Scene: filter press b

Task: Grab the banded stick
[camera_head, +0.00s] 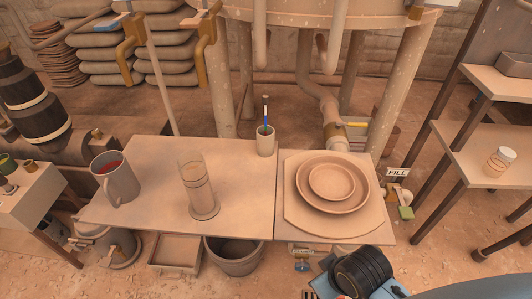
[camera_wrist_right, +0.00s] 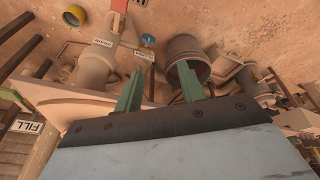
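The banded stick (camera_head: 266,115) is thin, blue with a pale band. It stands nearly upright in a beige cup (camera_head: 265,143) at the back right of the left tabletop; its lower end is hidden inside the cup. My right gripper (camera_wrist_right: 160,87) shows in the right wrist view with its two green fingers apart and nothing between them. In the head view my right arm (camera_head: 362,272) is at the bottom, in front of the table and well away from the stick. The fingers cannot be made out clearly there. My left gripper is not in view.
A grey mug (camera_head: 116,182) with red contents and a tall clear glass (camera_head: 197,187) stand left of the cup. Stacked round plates (camera_head: 333,184) lie on the right tabletop. A bucket (camera_wrist_right: 188,55) and labelled valves show in the right wrist view. The tabletop before the cup is clear.

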